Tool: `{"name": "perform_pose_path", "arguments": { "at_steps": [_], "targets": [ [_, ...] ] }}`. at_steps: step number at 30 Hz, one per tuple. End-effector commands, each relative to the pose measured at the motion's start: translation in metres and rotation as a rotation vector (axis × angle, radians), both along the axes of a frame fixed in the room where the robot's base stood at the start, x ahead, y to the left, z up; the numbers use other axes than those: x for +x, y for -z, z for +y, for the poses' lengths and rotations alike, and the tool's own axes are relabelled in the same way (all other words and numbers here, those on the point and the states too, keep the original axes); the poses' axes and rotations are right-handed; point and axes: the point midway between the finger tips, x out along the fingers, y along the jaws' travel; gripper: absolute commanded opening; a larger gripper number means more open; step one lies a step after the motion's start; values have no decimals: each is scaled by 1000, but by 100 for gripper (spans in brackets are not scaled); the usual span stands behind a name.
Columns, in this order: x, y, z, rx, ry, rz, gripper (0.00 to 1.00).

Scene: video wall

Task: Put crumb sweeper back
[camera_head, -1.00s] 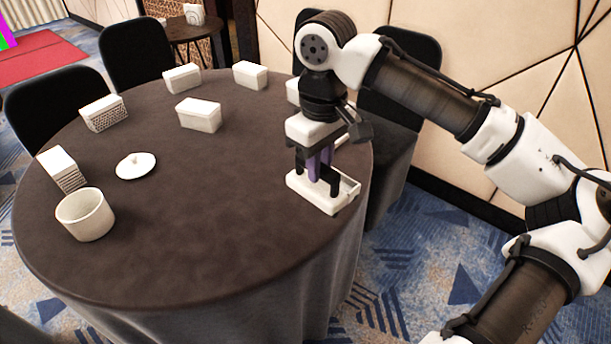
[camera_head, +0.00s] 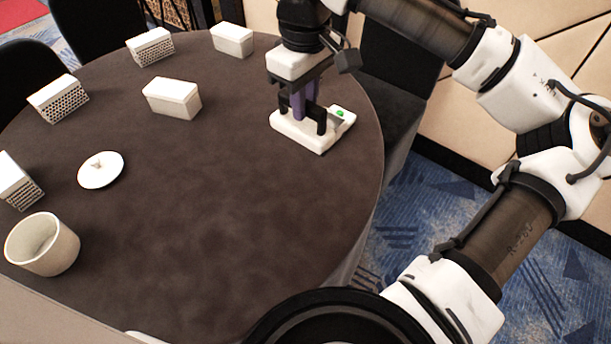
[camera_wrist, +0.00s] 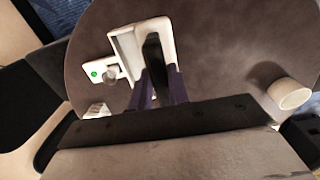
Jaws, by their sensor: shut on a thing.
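The crumb sweeper, which I take to be the white piece with a dark upright handle and a green spot (camera_head: 302,136), is at the right side of the round table (camera_head: 230,200). In the wrist view its white body (camera_wrist: 126,48) shows beyond the fingers, with the green spot at the left. My gripper (camera_head: 302,105) points down from above, its purple fingers closed around the dark handle. In the wrist view the fingers (camera_wrist: 160,85) stand on either side of the handle. Whether the white underside touches the cloth is hard to tell.
Several white boxes (camera_head: 172,97) stand on the far and left parts of the table. A round white lid (camera_head: 101,169) and an open white pot (camera_head: 42,245) are at the left. The table's middle and front are bare. Dark chairs (camera_head: 395,95) stand around it.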

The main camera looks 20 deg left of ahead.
Motion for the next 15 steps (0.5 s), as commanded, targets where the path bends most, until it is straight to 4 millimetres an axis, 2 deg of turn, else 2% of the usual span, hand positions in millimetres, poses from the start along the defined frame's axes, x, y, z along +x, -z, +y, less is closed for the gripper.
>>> {"name": "perform_pose_path", "arguments": {
  "at_steps": [5, 15],
  "targets": [
    [-1, 33, -1, -2, 1, 4, 0],
    [-1, 124, -1, -2, 1, 3, 0]
  ]
}}
